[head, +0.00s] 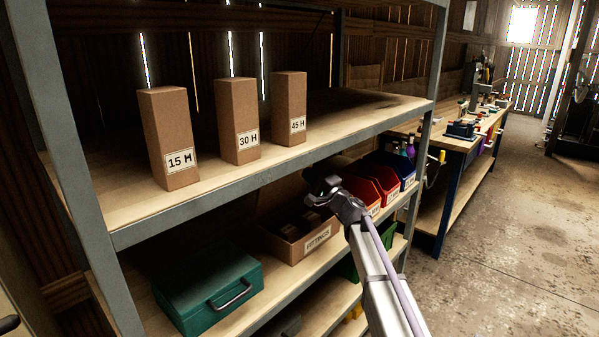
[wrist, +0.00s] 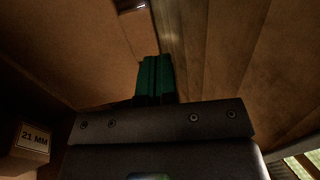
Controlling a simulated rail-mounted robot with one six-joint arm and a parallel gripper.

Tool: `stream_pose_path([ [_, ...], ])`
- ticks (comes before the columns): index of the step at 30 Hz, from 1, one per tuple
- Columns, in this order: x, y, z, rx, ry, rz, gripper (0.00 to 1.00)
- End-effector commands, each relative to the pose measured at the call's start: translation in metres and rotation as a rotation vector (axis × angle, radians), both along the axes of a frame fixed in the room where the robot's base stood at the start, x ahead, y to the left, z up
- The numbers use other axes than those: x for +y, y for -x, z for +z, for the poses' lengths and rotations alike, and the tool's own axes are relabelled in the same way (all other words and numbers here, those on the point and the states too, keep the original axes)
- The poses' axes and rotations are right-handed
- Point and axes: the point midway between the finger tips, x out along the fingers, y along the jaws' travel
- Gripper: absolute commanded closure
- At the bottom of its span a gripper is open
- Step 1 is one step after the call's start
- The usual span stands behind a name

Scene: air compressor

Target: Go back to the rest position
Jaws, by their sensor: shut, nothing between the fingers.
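My gripper (head: 318,182) is at the shelf rack, below the upper board and above the fittings box in the head view. Its fingers are dark and hard to make out there. In the wrist view its two green fingers (wrist: 155,78) are pressed together, with nothing seen between them. My arm reaches up to it from the lower right. No mark for a rest position shows.
The upper shelf board (head: 225,180) carries three cardboard boxes, labelled 15, 30 and 45. Below are a cardboard FITTINGS box (head: 300,240), a green case (head: 207,287) and red bins (head: 382,183). A 21 MM box (wrist: 30,150) is near my wrist. The floor (head: 510,230) is clear.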

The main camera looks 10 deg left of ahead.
Motion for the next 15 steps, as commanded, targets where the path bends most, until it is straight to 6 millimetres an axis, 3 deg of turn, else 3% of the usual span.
stream_pose_path([
  [6, -0.051, 0.033, -0.021, 0.0, 0.001, -0.003, 1.0],
  [10, -0.067, 0.042, -0.025, 0.0, 0.0, -0.001, 1.0],
  [15, -0.073, 0.044, -0.025, 0.0, 0.0, 0.0, 1.0],
])
